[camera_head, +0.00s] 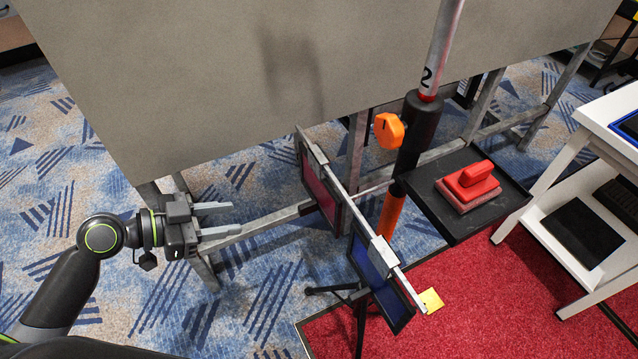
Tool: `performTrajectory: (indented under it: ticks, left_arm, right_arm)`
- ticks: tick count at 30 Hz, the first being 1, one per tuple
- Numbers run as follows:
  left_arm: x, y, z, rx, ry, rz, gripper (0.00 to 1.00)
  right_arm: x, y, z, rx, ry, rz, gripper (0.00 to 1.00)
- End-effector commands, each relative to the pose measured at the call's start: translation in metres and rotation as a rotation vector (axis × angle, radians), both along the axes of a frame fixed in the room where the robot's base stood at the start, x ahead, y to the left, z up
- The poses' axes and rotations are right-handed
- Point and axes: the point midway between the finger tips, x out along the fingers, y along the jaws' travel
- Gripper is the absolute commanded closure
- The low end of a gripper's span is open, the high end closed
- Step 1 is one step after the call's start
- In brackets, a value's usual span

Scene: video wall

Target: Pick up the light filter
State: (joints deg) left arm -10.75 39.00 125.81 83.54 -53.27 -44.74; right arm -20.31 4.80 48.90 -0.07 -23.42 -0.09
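Two framed panels that look like light filters hang from a slanted metal bar (350,205) in the head view. The red filter (319,187) hangs at the bar's far end, and the blue filter (378,277) hangs nearer. A grey clip sits on top of each. My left gripper (232,220) is to the left of the red filter, apart from it. Its two fingers are spread and point right, with nothing between them. My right gripper is not in view.
An orange-and-black stand (394,207) with an orange knob (388,130) rises beside the bar. A black tray (439,210) holds a red block-like tool (468,186). A large grey panel (230,80) stands behind. A white shelf cart (567,215) is at right.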

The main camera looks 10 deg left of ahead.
Motion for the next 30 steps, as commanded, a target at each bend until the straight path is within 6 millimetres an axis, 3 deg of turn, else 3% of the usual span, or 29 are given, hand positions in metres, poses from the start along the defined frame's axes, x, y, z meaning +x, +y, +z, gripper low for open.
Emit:
performTrajectory:
  ticks: [30]
  left_arm:
    - [0.059, -0.086, -0.043, -0.003, 0.002, 0.006, 0.62]
  right_arm:
    - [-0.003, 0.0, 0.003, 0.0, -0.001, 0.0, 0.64]
